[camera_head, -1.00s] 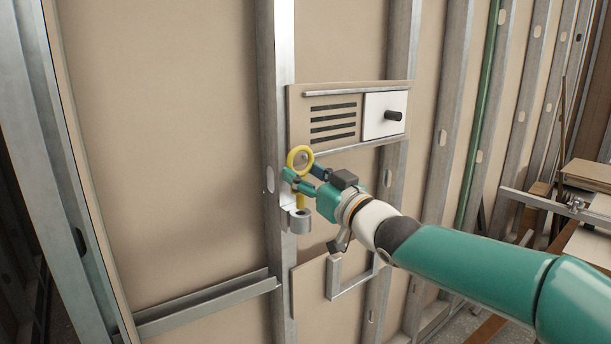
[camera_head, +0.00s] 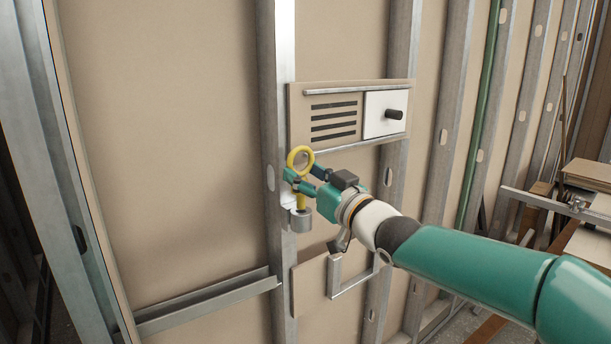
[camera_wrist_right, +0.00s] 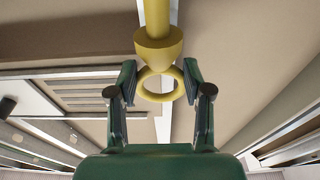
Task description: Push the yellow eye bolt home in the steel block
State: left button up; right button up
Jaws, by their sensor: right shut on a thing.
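The yellow eye bolt (camera_head: 292,155) stands upright with its ring on top and its shank pointing down. The steel block (camera_head: 301,221), a short grey cylinder on a bracket, is fixed to the metal stud directly below the shank. The shank's lower end meets the top of the block; how deep it sits I cannot tell. My right gripper (camera_head: 297,181) is shut on the eye bolt below most of its ring. In the right wrist view the bolt's ring and collar (camera_wrist_right: 158,45) show between the two fingers (camera_wrist_right: 160,80). My left gripper is out of view.
A panel (camera_head: 297,120) with dark slots and a white plate with a black knob (camera_head: 394,115) is just behind and above my right gripper. A metal handle (camera_head: 352,288) sits on a lower panel. A metal rail (camera_head: 205,302) runs at lower left. Studs stand along the wall.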

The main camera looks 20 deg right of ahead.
jog(key=shift+f+b, duration=1.8)
jog(key=shift+f, duration=0.25)
jog(key=o, duration=1.5)
jog(key=shift+s, duration=0.1)
jog(key=v, duration=1.2)
